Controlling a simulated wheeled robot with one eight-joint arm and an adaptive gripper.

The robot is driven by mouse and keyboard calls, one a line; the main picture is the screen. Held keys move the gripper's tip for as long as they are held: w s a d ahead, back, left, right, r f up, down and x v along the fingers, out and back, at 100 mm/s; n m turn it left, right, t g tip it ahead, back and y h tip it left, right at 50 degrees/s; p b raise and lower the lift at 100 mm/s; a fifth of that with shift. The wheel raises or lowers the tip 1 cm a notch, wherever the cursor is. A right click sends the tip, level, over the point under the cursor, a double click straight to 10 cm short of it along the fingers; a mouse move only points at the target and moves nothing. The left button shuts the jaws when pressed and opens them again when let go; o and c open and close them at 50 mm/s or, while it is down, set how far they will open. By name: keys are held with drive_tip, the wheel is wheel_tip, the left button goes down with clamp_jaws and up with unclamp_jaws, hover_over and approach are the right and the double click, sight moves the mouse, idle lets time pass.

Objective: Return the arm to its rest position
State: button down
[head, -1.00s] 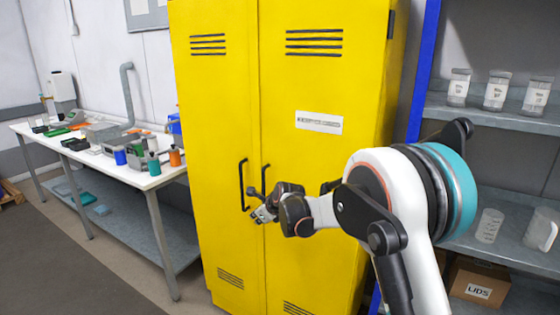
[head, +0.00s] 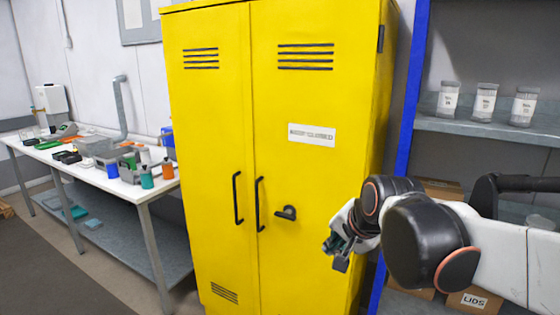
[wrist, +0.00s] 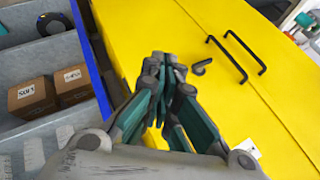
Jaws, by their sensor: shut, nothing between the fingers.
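My gripper (head: 336,255) is in front of the lower right part of the yellow cabinet (head: 315,105) in the head view, with my arm reaching in from the right. In the wrist view my gripper (wrist: 163,62) has its teal and grey fingers drawn together with nothing between them. The cabinet's two doors look shut. Its two black bar handles (head: 261,204) and a black latch lever (head: 287,213) are to the left of my gripper and apart from it. The handles also show in the wrist view (wrist: 243,54).
A blue-edged shelf rack (head: 410,110) with labelled jars (head: 484,102) stands at the right, close behind my arm. Boxes (head: 470,300) sit low on it, partly hidden. A white workbench (head: 130,190) with bottles and tools stands at the left. The floor before it is clear.

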drive_tip(key=s+d+f+n, duration=0.2)
drive_tip(key=s+n, duration=0.1)
drive_tip(key=s, duration=0.3)
drive_tip(key=s+d+f+n+h, duration=0.1)
drive_tip(key=s+d+n, duration=0.2)
drive_tip(key=s, duration=0.3)
drive_tip(key=s+d+f+n+h, duration=0.1)
drive_tip(key=s+d+f+n, duration=0.1)
drive_tip(key=s, duration=0.4)
drive_tip(key=shift+s+d+f+n+g, duration=0.3)
drive_tip(key=shift+d+f+n, duration=0.05)
drive_tip(key=shift+n, duration=0.05)
